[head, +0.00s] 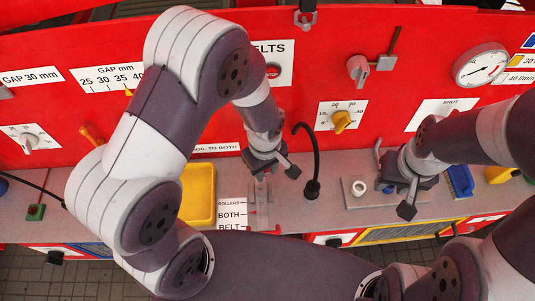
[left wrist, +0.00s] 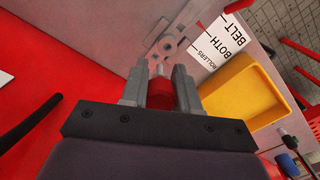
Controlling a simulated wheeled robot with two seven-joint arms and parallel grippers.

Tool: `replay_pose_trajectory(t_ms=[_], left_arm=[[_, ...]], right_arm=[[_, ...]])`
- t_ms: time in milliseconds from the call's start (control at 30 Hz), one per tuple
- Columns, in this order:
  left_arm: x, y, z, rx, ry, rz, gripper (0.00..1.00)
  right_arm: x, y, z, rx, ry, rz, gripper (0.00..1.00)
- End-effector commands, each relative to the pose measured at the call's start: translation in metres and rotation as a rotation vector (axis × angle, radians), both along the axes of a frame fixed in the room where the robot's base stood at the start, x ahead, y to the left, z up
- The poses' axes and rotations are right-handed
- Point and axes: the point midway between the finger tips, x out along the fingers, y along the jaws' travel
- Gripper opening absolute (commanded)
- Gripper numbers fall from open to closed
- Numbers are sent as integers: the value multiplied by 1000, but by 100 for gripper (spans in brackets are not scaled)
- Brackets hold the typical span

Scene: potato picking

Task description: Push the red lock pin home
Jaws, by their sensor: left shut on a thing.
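My left gripper (head: 268,172) hangs above the grey ledge, beside the label reading ROLLERS, BOTH, BELT (head: 231,214). In the left wrist view the fingers of this gripper (left wrist: 160,88) are shut on the red lock pin (left wrist: 160,94), which shows between them. A grey metal selector plate (left wrist: 170,46) with a round hole lies just beyond the fingertips; it also shows in the head view (head: 261,205).
A yellow tray (head: 198,194) sits left of the label. A black upright hose (head: 315,160) stands right of my left gripper. A white block with a ring (head: 358,190) and a blue brush (head: 460,181) lie near my right gripper. The red panel (head: 300,95) rises behind.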

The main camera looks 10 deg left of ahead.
Motion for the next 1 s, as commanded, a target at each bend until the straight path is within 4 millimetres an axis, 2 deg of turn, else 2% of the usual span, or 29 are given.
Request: replay_pose_trajectory(t_ms=[33,133,500,1000], left_arm=[[-5,2,-3,0,3,28,1],[-5,2,-2,0,1,79,1],[-5,2,-1,0,3,81,1],[-5,3,-56,1,3,80,1]], right_arm=[[0,0,2,0,-1,0,40],[0,0,2,0,-1,1,40],[0,0,6,0,0,1,40],[0,1,-36,0,0,1,40]])
